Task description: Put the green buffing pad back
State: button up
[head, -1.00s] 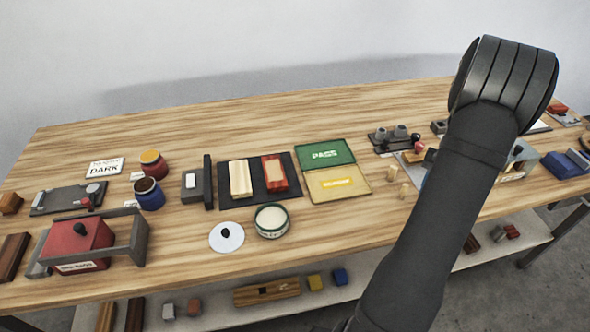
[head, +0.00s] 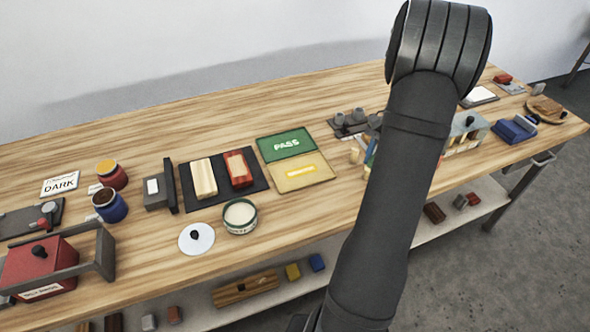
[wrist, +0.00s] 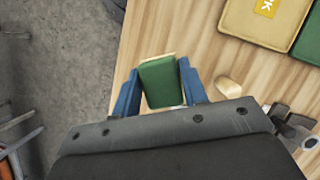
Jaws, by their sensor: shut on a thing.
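The green buffing pad (wrist: 160,84), a green block with a pale strip along its far edge, sits between the blue fingers of my gripper (wrist: 160,68) in the wrist view. My gripper is shut on it, above the wooden bench near the bench's edge. In the head view my dark arm hides the pad and most of the gripper; only a bit of blue finger (head: 371,150) shows left of the arm.
The bench (head: 300,220) holds a green PASS mat (head: 285,145), a yellow mat (head: 300,184), a round tin (head: 240,217), a white lid (head: 196,240) and a red box (head: 40,265). A clear-sided rack (head: 468,128) and a blue block (head: 514,130) stand right of my arm. A pale peg (wrist: 228,87) lies beside my gripper.

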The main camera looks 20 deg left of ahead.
jog(key=s+a+r+m+t+y, duration=0.1)
jog(key=s+a+r+m, duration=0.1)
jog(key=a+m, duration=0.15)
jog(key=s+a+r+m+y, duration=0.1)
jog(key=s+a+r+m, duration=0.15)
jog(key=a, duration=0.25)
jog(key=a+f, duration=0.2)
jog(key=a, duration=0.1)
jog(key=a+f, duration=0.2)
jog(key=a, duration=0.2)
jog(key=w+a+f, duration=0.1)
jog(key=a+f, duration=0.1)
jog(key=a, duration=0.2)
jog(key=shift+a+f, duration=0.25)
jog(key=shift+f, duration=2.1)
jog(key=shift+f, duration=0.15)
jog(key=o, duration=1)
jog(key=shift+c, duration=0.2)
jog(key=v, duration=1.2)
jog(key=shift+s, duration=0.15)
